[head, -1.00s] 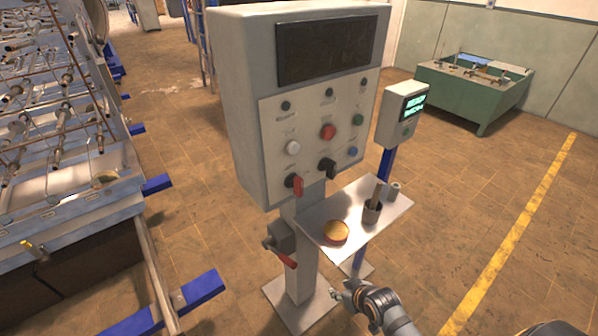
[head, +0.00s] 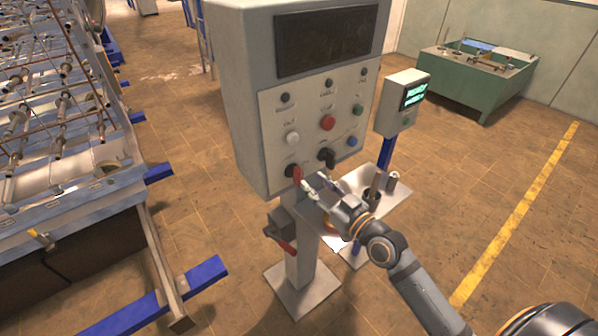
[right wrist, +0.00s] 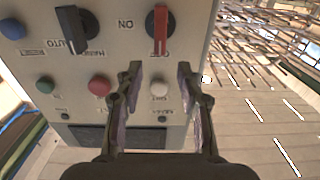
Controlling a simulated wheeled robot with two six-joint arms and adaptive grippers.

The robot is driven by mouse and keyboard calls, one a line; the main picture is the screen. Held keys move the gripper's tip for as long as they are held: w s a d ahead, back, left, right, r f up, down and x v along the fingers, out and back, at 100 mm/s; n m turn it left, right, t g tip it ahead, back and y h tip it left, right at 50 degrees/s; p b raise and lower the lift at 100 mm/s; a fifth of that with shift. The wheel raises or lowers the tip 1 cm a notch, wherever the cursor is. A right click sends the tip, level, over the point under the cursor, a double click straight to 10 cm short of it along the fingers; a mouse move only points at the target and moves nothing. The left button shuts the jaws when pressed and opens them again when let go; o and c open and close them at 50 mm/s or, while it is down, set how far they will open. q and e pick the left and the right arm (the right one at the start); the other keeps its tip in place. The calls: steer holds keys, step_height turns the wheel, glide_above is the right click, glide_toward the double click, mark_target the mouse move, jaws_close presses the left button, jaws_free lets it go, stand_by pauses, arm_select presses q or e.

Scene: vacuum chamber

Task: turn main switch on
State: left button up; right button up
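The grey control cabinet (head: 252,110) stands on a post. The red rotary switch (head: 296,174) is at the lower left of its panel; it also shows in the right wrist view (right wrist: 160,30), upside down, with its red handle along the panel's vertical and ON lettering beside it. My right gripper (head: 312,186) is just right of and below the red switch in the head view. In the right wrist view its two fingers (right wrist: 159,70) are apart and empty, pointing towards the red switch without visible contact. My left gripper is out of view.
A black selector knob (head: 326,157) sits right of the red switch. A red-handled lever unit (head: 282,226) is on the post below. A small shelf (head: 397,206) lies behind my right arm. A display box (head: 401,105) stands at the right.

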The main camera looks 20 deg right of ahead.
mark_target(301, 172)
steer(key=p+x, duration=0.1)
steer(key=x, duration=0.6)
steer(key=shift+w+a+f, duration=0.1)
steer(key=shift+w, duration=0.25)
steer(key=shift+c, duration=0.4)
jaws_close()
